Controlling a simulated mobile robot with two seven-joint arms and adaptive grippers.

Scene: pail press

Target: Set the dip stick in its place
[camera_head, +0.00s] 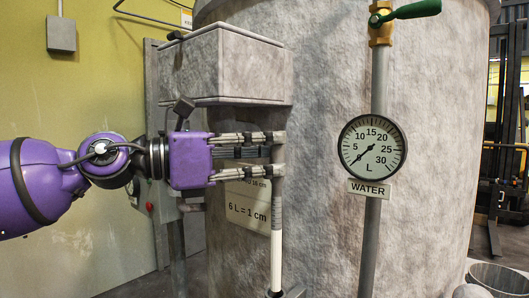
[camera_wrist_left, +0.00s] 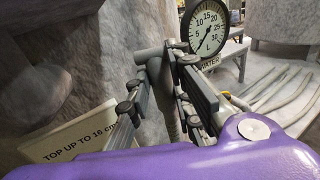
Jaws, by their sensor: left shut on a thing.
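The dip stick (camera_head: 277,250) stands upright in front of the large grey tank. Its upper part is grey, with a marked band and a white length below. My left gripper (camera_head: 276,154) reaches in from the left and is shut on the stick's upper part. The left wrist view shows the stick's grey top (camera_wrist_left: 152,53) between the fingers. The stick's lower end meets a dark grey holder (camera_head: 292,292) at the bottom edge of the head view. I cannot tell whether it sits inside it. My right gripper is not in view.
The tank (camera_head: 330,60) fills the middle. A sign reading "6 L = 1 cm" (camera_head: 248,212) is behind the stick. A water gauge (camera_head: 372,147) on a vertical pipe, with a green-handled valve (camera_head: 410,11) above, stands to the right. A grey box (camera_head: 225,62) is above the gripper.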

